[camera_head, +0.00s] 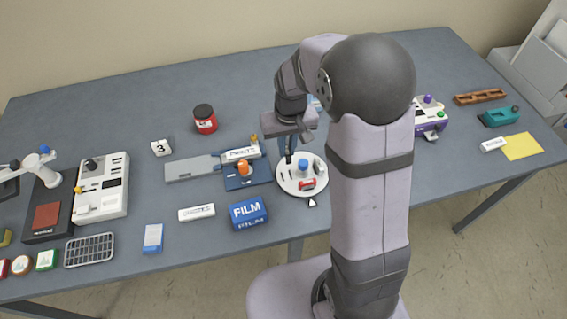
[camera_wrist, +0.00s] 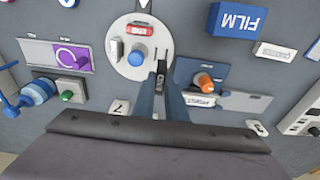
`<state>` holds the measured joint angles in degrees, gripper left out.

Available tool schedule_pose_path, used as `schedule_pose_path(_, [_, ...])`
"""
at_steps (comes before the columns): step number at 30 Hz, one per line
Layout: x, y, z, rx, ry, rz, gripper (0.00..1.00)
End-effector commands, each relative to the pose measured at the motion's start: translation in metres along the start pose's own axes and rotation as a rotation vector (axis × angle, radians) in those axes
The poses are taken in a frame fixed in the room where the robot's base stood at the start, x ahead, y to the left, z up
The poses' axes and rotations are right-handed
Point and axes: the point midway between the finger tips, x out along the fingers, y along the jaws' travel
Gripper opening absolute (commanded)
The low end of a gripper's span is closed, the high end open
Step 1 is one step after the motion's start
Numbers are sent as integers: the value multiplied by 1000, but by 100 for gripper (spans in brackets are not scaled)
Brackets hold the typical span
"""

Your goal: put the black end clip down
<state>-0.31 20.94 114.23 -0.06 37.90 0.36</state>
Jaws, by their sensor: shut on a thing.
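My gripper (camera_head: 291,140) is above the left rear part of a round white plate (camera_head: 318,183). In the wrist view its two fingers (camera_wrist: 161,78) are shut on a small black piece, the black end clip (camera_wrist: 161,67), at the right edge of the plate (camera_wrist: 126,67). In the head view the clip is a thin dark piece below the fingers (camera_head: 289,158). Whether it touches the plate or table, I cannot tell. The plate bears a blue knob (camera_head: 303,165), a red piece (camera_head: 307,184) and small slots or pieces.
Left of the plate is a dark blue block with an orange knob (camera_head: 243,169), beside a grey bar (camera_head: 192,169). A blue FILM box (camera_head: 248,213) stands in front. A red jar (camera_head: 205,120) is behind. The table between the jar and the back edge is clear.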

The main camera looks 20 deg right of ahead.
Motion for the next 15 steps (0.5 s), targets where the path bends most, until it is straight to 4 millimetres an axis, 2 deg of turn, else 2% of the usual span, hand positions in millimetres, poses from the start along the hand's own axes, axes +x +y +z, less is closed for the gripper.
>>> schedule_pose_path(9, [2, 0, 0, 0, -2, 0, 0])
schedule_pose_path(15, [26, 0, 5, 0, -7, 0, 0])
